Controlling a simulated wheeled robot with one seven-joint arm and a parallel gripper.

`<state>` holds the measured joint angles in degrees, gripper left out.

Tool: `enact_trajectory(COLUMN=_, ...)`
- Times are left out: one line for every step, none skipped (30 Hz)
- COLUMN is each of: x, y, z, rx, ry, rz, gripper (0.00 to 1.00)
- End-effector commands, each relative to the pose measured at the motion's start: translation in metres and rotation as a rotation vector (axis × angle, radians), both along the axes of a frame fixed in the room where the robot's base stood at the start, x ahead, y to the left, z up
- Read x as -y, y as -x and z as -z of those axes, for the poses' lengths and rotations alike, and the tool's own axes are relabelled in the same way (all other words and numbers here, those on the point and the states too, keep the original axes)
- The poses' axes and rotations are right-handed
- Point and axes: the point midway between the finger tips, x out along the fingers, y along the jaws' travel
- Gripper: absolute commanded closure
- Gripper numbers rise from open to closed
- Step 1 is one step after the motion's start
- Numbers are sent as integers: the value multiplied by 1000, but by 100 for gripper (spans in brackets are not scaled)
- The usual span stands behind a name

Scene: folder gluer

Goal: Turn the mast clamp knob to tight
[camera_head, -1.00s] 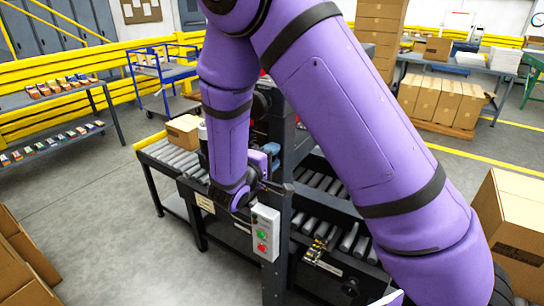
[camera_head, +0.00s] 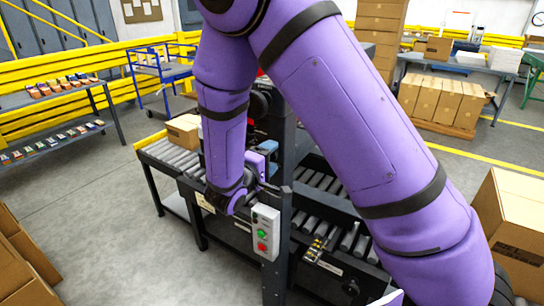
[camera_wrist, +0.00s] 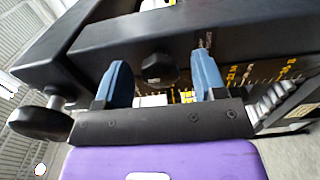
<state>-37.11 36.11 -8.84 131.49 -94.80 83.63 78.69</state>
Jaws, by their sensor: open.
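In the wrist view, a black lobed knob (camera_wrist: 160,68) sits on the dark mast beside a printed scale with yellow marks; I take it to be the mast clamp knob. My gripper (camera_wrist: 162,80) is open, with one blue finger on each side of the knob in the picture. I cannot tell whether the fingers touch it, and the gap between them looks empty otherwise. In the head view my gripper (camera_head: 268,150) is at the machine's mast, partly covered by my own arm. The clamp knob cannot be made out there.
A black round handwheel (camera_wrist: 40,118) juts out at the left in the wrist view. In the head view a control box (camera_head: 263,230) with green and red buttons stands close below my wrist. Roller conveyors (camera_head: 170,155) run beside the mast. Open floor lies at left.

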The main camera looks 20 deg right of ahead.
Motion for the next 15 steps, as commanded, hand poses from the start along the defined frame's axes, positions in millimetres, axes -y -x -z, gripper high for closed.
enact_trajectory(x=-7, y=4, z=0, rx=-1, ry=-1, rz=-2, gripper=36)
enact_trajectory(x=-11, y=7, z=0, rx=-1, ry=-1, rz=-3, gripper=36)
enact_trajectory(x=-17, y=12, z=0, rx=-1, ry=-2, rz=-4, gripper=36)
enact_trajectory(x=-22, y=15, z=0, rx=-1, ry=-1, rz=-4, gripper=36)
enact_trajectory(x=-27, y=18, z=0, rx=-1, ry=-1, rz=-5, gripper=36)
enact_trajectory(x=-33, y=23, z=0, rx=-1, ry=-2, rz=-4, gripper=36)
enact_trajectory(x=-37, y=27, z=0, rx=-2, ry=-1, rz=-5, gripper=36)
enact_trajectory(x=-42, y=30, z=0, rx=-1, ry=-2, rz=-4, gripper=36)
enact_trajectory(x=-48, y=34, z=0, rx=-1, ry=-1, rz=-5, gripper=36)
enact_trajectory(x=-52, y=37, z=0, rx=-1, ry=-1, rz=-4, gripper=36)
enact_trajectory(x=-56, y=40, z=0, rx=-1, ry=-2, rz=-3, gripper=36)
enact_trajectory(x=-60, y=44, z=0, rx=-1, ry=-2, rz=-3, gripper=36)
enact_trajectory(x=-64, y=46, z=0, rx=-1, ry=-2, rz=-3, gripper=36)
enact_trajectory(x=-67, y=48, z=0, rx=-1, ry=-2, rz=-2, gripper=36)
enact_trajectory(x=-70, y=51, z=0, rx=-1, ry=-1, rz=-3, gripper=36)
